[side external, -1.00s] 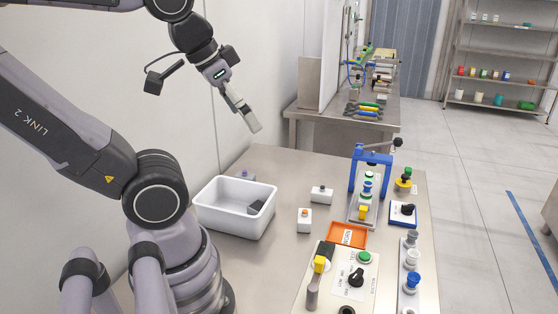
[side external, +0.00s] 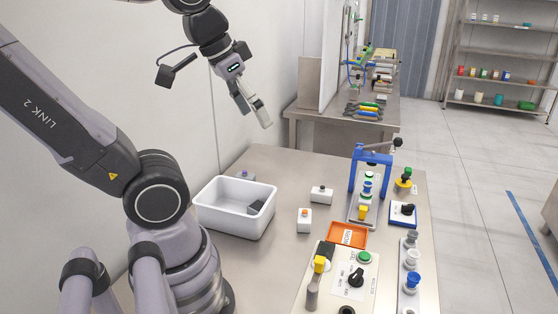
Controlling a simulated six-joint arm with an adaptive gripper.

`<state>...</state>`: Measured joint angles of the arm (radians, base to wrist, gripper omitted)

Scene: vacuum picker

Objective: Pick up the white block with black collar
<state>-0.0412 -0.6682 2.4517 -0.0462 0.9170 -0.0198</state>
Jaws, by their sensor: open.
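A small white block (side external: 321,195) with a dark collar on its top sits upright on the metal table, right of the white bin. Its collar is small in this view, but looks black or dark grey. My gripper (side external: 256,117) is high above the table, up and to the left of that block, well apart from it. Its fingers point down and to the right, are spread, and hold nothing.
A white block with an orange collar (side external: 304,221) stands just in front. A block with a purple collar (side external: 245,175) is partly hidden behind the white bin (side external: 222,221), which holds a dark object. The blue frame fixture (side external: 355,175), orange tray (side external: 347,234) and control panel (side external: 343,282) crowd the right.

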